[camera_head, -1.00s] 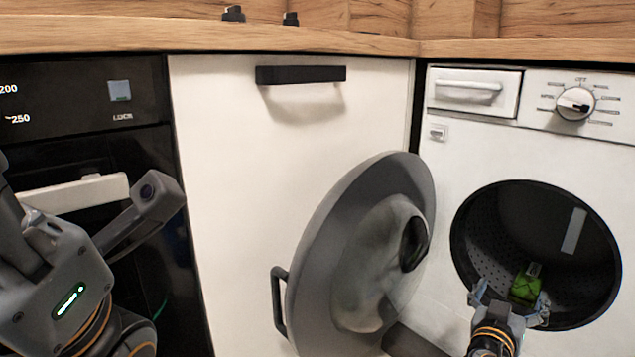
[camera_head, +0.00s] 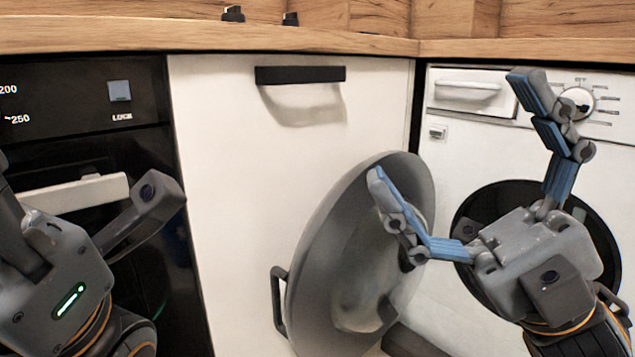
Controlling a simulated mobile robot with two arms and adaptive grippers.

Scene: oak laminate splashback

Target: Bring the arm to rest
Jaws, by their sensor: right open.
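My right gripper (camera_head: 449,130) is large in the right of the view, in front of the washing machine. Its two blue-padded fingers are spread wide apart and nothing is between them. One finger overlaps the open round door and the other reaches up over the machine's front panel. My left gripper's grey body (camera_head: 65,275) is at the lower left, in front of the oven. Its fingers do not show, so its opening cannot be seen.
The washing machine (camera_head: 470,140) has its grey round door (camera_head: 335,230) swung open to the left. The dark drum opening (camera_head: 480,205) is mostly covered by my right gripper. A white cabinet (camera_head: 230,180) with a black handle and a black oven (camera_head: 60,135) stand left. A wooden worktop (camera_head: 330,42) runs above.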

